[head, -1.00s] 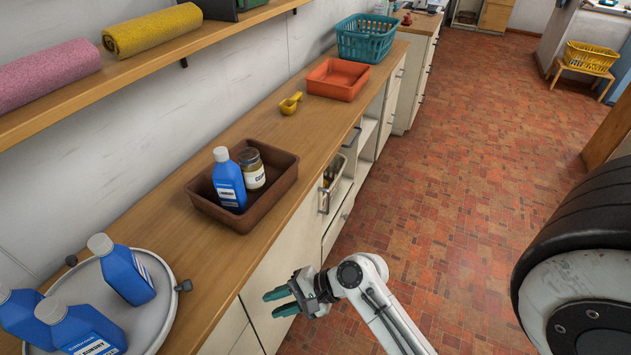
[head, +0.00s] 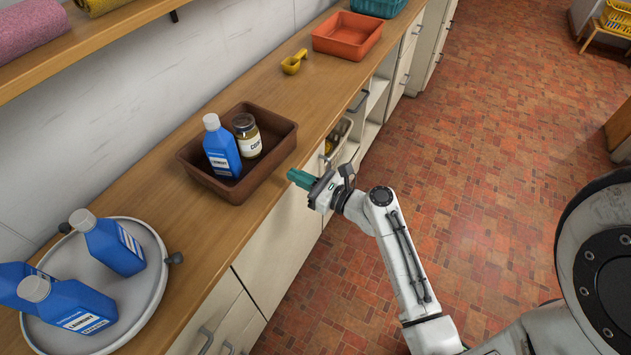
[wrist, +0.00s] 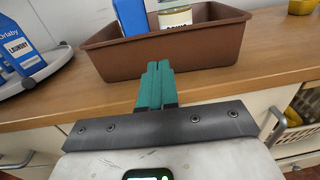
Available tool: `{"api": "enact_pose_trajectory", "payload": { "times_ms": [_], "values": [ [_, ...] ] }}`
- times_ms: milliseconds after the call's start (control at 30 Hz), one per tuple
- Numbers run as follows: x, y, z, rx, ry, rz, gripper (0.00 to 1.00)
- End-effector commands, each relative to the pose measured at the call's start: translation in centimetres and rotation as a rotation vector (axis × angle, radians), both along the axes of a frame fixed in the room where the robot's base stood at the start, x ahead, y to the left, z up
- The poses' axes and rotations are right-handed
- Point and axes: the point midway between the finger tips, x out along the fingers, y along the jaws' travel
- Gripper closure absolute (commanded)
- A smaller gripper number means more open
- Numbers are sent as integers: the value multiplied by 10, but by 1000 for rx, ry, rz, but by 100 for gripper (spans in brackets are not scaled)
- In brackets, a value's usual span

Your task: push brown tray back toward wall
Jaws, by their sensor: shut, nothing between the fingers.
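The brown tray (head: 258,178) sits on the wooden counter, near its front edge, with a strip of bare counter between it and the wall. It holds a blue bottle (head: 221,150) and a jar (head: 247,137) with a dark lid, both upright. My gripper (head: 298,178) is shut and empty, just off the tray's front right side. In the wrist view the teal fingertips (wrist: 156,72) are together and point at the tray's front wall (wrist: 205,62). I cannot tell whether they touch it.
A round grey tray (head: 152,290) with several blue bottles stands on the left. A yellow scoop (head: 292,64) and an orange tray (head: 346,42) are farther along the counter (head: 190,232). A wall shelf (head: 120,22) hangs above.

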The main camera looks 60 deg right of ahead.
Motion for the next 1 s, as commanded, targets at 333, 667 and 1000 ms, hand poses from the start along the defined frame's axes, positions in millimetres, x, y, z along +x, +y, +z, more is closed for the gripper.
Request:
{"api": "enact_pose_trajectory", "payload": {
  "times_ms": [333, 667, 1000],
  "values": [
    [51, -1, 1, -2, 0, 1, 100],
    [59, -1, 0, -2, 1, 0, 100],
    [81, -1, 0, -3, 0, 6, 100]
  ]
}}
